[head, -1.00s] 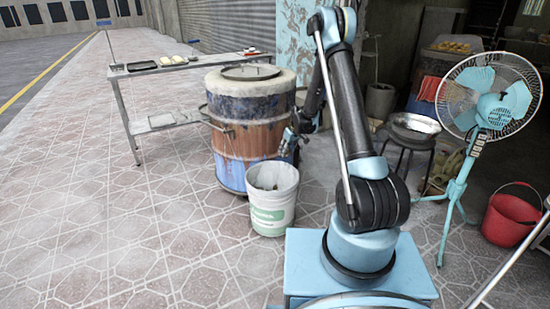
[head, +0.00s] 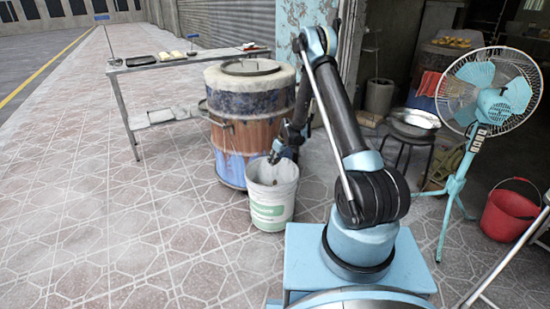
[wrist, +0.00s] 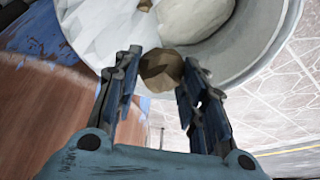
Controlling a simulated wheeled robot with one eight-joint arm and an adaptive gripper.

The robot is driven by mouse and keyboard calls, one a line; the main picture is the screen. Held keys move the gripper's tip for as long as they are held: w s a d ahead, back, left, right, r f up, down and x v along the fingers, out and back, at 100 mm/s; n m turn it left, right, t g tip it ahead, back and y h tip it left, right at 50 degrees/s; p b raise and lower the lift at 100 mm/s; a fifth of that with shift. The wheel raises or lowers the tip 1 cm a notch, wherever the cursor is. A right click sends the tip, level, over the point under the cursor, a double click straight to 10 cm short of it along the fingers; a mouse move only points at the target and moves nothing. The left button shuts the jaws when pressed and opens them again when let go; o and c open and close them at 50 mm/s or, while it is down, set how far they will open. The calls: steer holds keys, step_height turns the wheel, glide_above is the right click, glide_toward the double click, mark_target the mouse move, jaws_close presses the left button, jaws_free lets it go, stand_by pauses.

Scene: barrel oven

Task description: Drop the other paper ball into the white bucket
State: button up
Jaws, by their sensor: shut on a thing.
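The white bucket (head: 268,214) stands upright on the tiles in front of the barrel oven, with green print on its side. My gripper (head: 275,158) is over the bucket's far rim in the head view. In the wrist view my gripper (wrist: 162,68) is shut on a brown crumpled paper ball (wrist: 160,72), held between the fingertips. The bucket (wrist: 268,40) opening lies beyond the ball in that view. Another small brown piece (wrist: 145,5) shows inside it at the top edge, partly cut off. The held ball is too small to make out in the head view.
The barrel oven (head: 255,132) stands close behind the bucket. A metal table (head: 190,65) with trays is at back left. A blue fan (head: 492,100), a stool with a metal bowl (head: 415,118) and a red bucket (head: 508,215) are at right. The tiled floor at left is clear.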

steer(key=shift+f, duration=0.25)
steer(key=o, duration=0.7)
steer(key=shift+o, duration=0.2)
steer(key=v, duration=1.2)
